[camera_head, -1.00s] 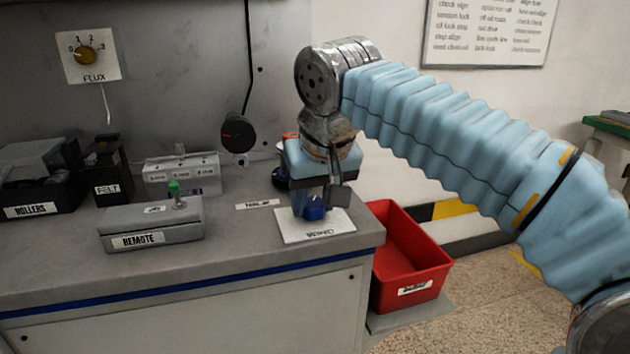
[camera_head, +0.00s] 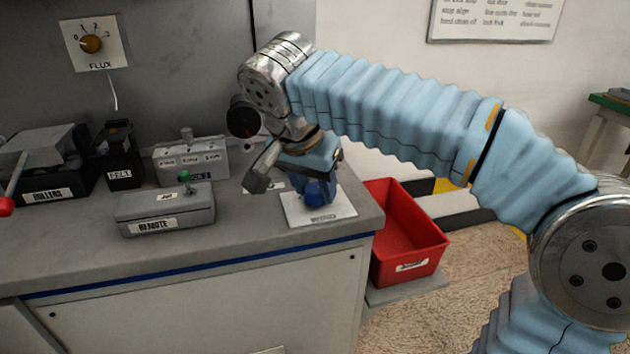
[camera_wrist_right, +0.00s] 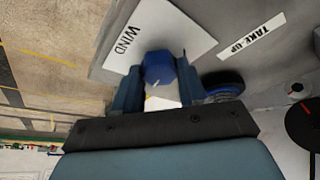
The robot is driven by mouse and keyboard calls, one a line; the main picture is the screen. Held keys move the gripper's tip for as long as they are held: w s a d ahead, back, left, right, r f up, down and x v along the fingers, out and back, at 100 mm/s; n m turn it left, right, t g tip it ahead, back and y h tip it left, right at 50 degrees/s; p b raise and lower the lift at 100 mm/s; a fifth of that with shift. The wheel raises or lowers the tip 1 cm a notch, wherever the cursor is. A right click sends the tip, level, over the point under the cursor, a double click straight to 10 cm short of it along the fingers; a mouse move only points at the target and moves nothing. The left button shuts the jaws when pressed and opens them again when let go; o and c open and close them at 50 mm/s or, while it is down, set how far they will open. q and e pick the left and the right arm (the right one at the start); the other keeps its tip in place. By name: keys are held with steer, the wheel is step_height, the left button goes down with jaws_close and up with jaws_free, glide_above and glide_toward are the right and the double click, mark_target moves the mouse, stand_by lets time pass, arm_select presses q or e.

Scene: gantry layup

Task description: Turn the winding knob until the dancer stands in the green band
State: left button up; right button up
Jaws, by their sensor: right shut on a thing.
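The blue winding knob (camera_head: 319,196) stands on a white plate (camera_head: 342,208) near the bench's right front corner. In the right wrist view the knob (camera_wrist_right: 158,68) shows a pale mark, and its plate (camera_wrist_right: 172,25) reads WIND. My right gripper (camera_head: 316,186) is shut on the knob from above, one finger on each side. A black disc (camera_head: 243,117) hangs at the back wall behind the gripper; in the right wrist view the dark disc (camera_wrist_right: 304,125) carries a red line. I cannot make out a dancer or a green band. My left gripper is not in view.
A grey REMOTE box (camera_head: 165,211) with a green-tipped stick sits left of the plate. A grey box with switches (camera_head: 191,161), a FELT holder (camera_head: 118,160) and a ROLLERS unit (camera_head: 45,165) stand behind. A red bin (camera_head: 405,245) is right of the bench.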

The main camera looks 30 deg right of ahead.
steer(key=shift+m, duration=0.4)
steer(key=o, duration=1.1)
steer(key=shift+c, duration=0.2)
steer(key=shift+r, duration=0.1)
